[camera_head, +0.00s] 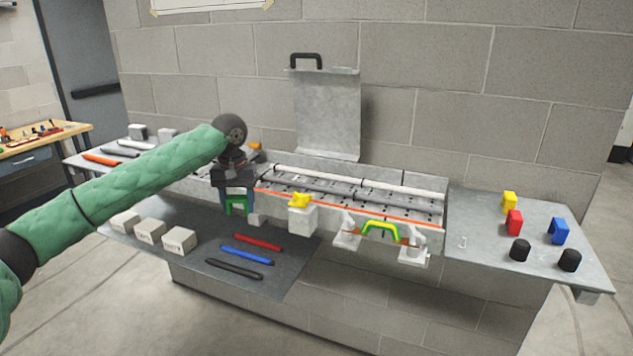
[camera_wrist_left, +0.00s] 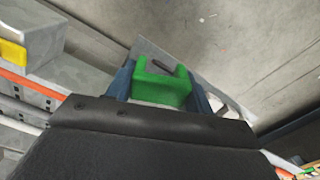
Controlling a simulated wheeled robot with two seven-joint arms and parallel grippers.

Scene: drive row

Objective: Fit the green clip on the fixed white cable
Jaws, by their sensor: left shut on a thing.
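My left gripper (camera_head: 236,203) is shut on the green clip (camera_head: 237,209), a small U-shaped piece, over the front side of the cable tray (camera_head: 346,202). In the left wrist view the green clip (camera_wrist_left: 160,88) sits between the two blue-grey fingers, its open side facing away from the palm. A white cable (camera_head: 318,175) runs along the back of the tray, apart from the clip. Part of the tray is hidden behind my left arm. My right gripper is not in view.
A yellow piece sits on a white block (camera_head: 302,219) right of the gripper. A green-yellow arch (camera_head: 380,229) stands between white supports. Red, blue and black rods (camera_head: 246,254) and white boxes lie on the dark shelf. Coloured clips (camera_head: 515,222) and black caps (camera_head: 519,250) stand on the right shelf.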

